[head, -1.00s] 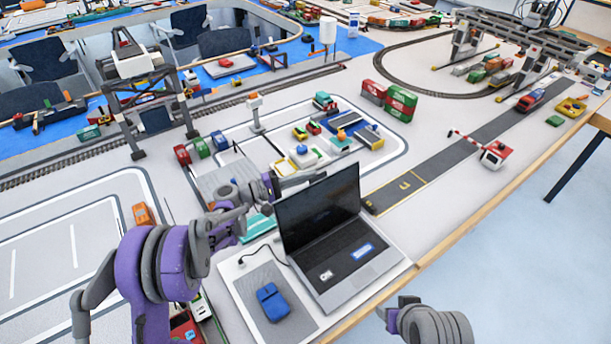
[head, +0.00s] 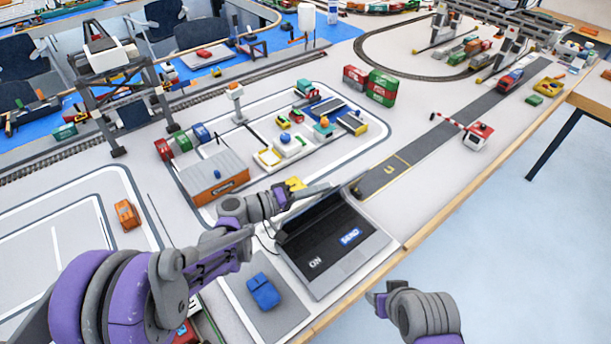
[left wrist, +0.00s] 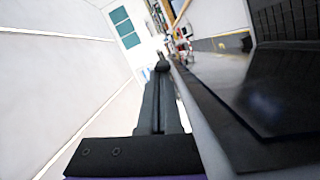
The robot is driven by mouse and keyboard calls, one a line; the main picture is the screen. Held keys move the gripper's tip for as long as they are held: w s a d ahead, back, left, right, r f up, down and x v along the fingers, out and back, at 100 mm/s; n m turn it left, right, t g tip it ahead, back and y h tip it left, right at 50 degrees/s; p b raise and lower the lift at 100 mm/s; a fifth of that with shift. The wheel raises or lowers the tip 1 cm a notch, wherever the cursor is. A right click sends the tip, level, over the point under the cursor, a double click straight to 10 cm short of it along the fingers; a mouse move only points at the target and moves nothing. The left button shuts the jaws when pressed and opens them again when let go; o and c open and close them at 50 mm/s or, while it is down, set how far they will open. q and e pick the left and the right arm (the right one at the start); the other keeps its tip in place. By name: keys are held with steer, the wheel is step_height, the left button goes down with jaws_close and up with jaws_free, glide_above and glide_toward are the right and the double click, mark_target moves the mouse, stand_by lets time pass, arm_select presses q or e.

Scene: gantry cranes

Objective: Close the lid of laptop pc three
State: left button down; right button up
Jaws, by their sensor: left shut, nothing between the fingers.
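The laptop (head: 340,262) lies at the near table edge, its base showing a dark deck with an "ON" label and a blue "SEND" label. Its dark lid (head: 310,215) is partly folded down, tilted over the rear of the base. My left gripper (head: 322,189) is shut and empty at the lid's far upper edge, seemingly behind or against it; contact is unclear. In the left wrist view its shut fingers (left wrist: 162,70) point away, beside a dark glossy laptop panel (left wrist: 285,95). My right gripper (head: 378,297) is beyond the table's near edge, its jaws unclear.
An orange-fronted model building (head: 220,188) stands behind my left gripper. A red-white barrier box (head: 478,136) is farther right.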

arm_select(q)
steer(key=s+d+f+m+y+b, duration=0.1)
steer(key=s+d+f+m+b, duration=0.2)
steer(key=s+f, duration=0.1)
steer(key=s+d+f+m+t+y+b, duration=0.1)
steer(key=s+d+f+m+b, duration=0.2)
steer(key=f, duration=0.3)
steer(key=s+d+f+m+b, duration=0.3)
steer(key=s+f, duration=0.1)
steer(key=s, duration=0.2)
steer(key=shift+d+f+m+t+y+b, duration=0.25)
steer(key=shift+f+m+t+y+b, duration=0.05)
steer(key=shift+f+y+b, duration=0.1)
steer(key=shift+s+d+f+b, duration=0.1)
steer(key=shift+f+b, duration=0.25)
steer(key=shift+f, duration=0.15)
steer(key=shift+s+d+f+b, duration=0.1)
steer(key=shift+f+b, duration=0.25)
steer(key=shift+f, duration=0.1)
arm_select(e)
step_height(320, 180, down, 13)
steer(key=s, duration=0.2)
steer(key=shift+s+g, duration=0.35)
steer(key=shift+g, duration=0.05)
arm_select(q)
steer(key=shift+r, duration=0.1)
